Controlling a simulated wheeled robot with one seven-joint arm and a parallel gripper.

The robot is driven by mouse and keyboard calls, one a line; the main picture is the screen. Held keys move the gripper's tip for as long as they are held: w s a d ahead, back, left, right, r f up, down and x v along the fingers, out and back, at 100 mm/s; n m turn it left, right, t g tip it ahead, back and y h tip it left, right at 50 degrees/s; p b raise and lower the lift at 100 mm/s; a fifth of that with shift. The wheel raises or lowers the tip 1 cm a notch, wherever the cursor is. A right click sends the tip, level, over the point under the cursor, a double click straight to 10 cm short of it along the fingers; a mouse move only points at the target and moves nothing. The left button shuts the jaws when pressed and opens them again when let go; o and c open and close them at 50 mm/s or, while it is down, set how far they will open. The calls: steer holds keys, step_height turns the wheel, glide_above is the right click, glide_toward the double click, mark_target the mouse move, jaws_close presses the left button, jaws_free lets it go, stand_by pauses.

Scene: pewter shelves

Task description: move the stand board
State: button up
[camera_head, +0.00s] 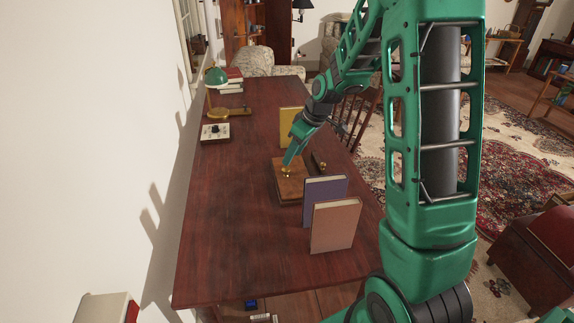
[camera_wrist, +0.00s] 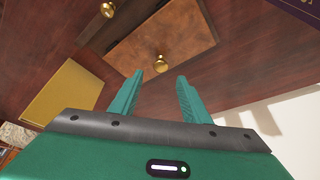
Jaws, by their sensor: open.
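The stand board (camera_head: 290,178) looks like a flat brown wooden block with a brass knob on top, lying on the dark red-brown table. In the wrist view the board (camera_wrist: 185,30) lies just beyond the fingertips, with its brass knob (camera_wrist: 160,63) near the gap between them. My gripper (camera_wrist: 168,78) is open and empty, its two green fingers apart. In the head view my gripper (camera_head: 288,158) reaches down over the board near the knob. I cannot tell whether a finger touches the board.
The table (camera_head: 240,240) also holds a yellow book (camera_head: 289,117) behind, a purple book (camera_head: 324,187) and a pink book (camera_head: 335,225) in front, all upright. A small dark piece with a knob (camera_head: 319,161) lies right of the board. A lamp (camera_head: 216,77) stands far back.

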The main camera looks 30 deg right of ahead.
mark_target(285, 168)
steer(key=x, duration=0.5)
steer(key=shift+w+a+f, duration=0.1)
steer(key=shift+f, duration=0.3)
jaws_close()
steer(key=shift+a, duration=0.1)
